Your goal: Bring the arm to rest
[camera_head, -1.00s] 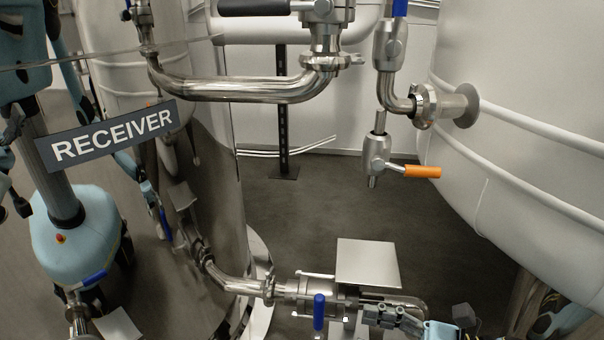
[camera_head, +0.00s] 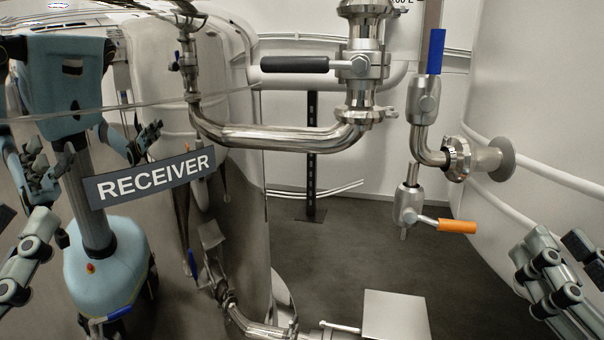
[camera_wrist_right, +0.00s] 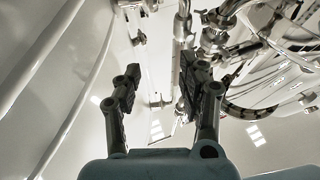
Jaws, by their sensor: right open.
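My right gripper (camera_head: 550,248) is at the lower right of the head view, in front of the big white tank (camera_head: 540,90). It is open, with its fingers pointing up and nothing between them. The right wrist view shows its two dark fingers (camera_wrist_right: 160,78) spread apart with an empty gap. My left gripper (camera_head: 22,255) shows partly at the left edge of the head view; its fingertips are not clear enough to judge the gap.
The polished RECEIVER tank (camera_head: 236,215) stands left of centre and bears a RECEIVER sign (camera_head: 155,178). A valve with an orange handle (camera_head: 457,226) hangs from piping by the white tank. A pale square plate (camera_head: 395,315) is at the bottom. Open floor (camera_head: 340,260) lies between the tanks.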

